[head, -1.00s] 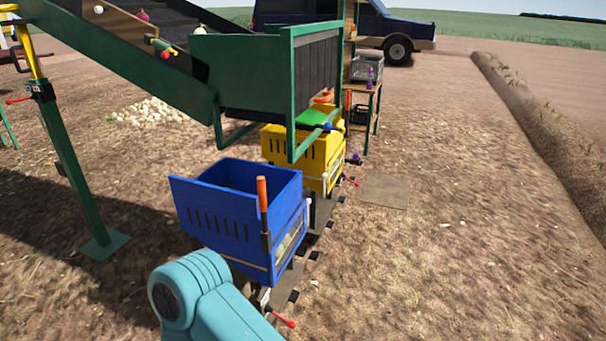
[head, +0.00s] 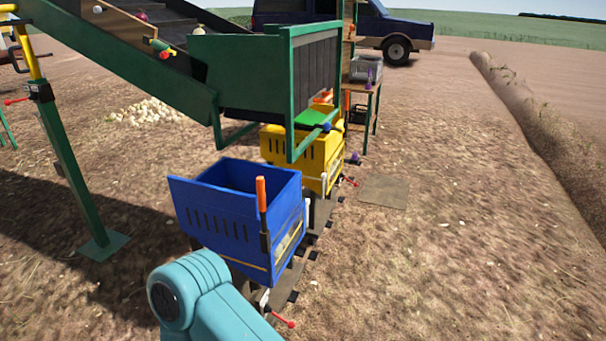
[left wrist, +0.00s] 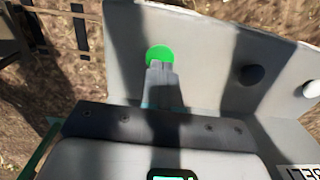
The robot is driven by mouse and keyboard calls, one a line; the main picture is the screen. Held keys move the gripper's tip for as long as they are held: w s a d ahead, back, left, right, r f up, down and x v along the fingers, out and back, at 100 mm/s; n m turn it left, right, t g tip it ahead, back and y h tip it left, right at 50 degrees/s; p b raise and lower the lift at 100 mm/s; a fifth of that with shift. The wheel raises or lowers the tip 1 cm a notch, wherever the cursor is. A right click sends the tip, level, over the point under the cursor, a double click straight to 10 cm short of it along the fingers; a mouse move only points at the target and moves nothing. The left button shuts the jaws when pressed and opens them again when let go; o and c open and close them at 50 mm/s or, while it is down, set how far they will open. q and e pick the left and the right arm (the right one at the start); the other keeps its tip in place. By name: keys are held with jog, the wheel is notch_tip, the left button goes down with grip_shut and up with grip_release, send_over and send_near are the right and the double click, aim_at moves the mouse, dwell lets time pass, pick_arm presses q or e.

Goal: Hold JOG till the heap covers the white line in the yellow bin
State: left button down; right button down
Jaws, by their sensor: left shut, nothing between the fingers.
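In the left wrist view a round green button (left wrist: 160,54) sits on a pale grey panel (left wrist: 205,65). My left gripper (left wrist: 161,70) is shut and empty, its fingertips overlapping the button's lower edge. I cannot tell whether they press it. No JOG label can be read here. In the head view the yellow bin (head: 330,165) stands below the dark chute (head: 250,75), partly behind its green frame. Its inside, any heap and the white line are hidden from this angle. My right gripper is in neither view.
A dark knob (left wrist: 251,74) and a white knob (left wrist: 312,88) sit right of the button. A blue bin (head: 220,225) stands in front of the yellow one. An inclined conveyor (head: 130,55) carries a few onions. A pale onion pile (head: 148,112) lies behind.

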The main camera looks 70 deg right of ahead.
pick_arm(q)
jog(key=shift+f, duration=0.15)
jog(key=shift+f+b, duration=1.05)
jog(key=shift+r, duration=0.1)
dwell(0.5)
notch_tip(320, 180, up, 7)
jog(key=p, duration=0.5)
jog(key=shift+r, duration=0.15)
jog(key=shift+f, duration=0.25)
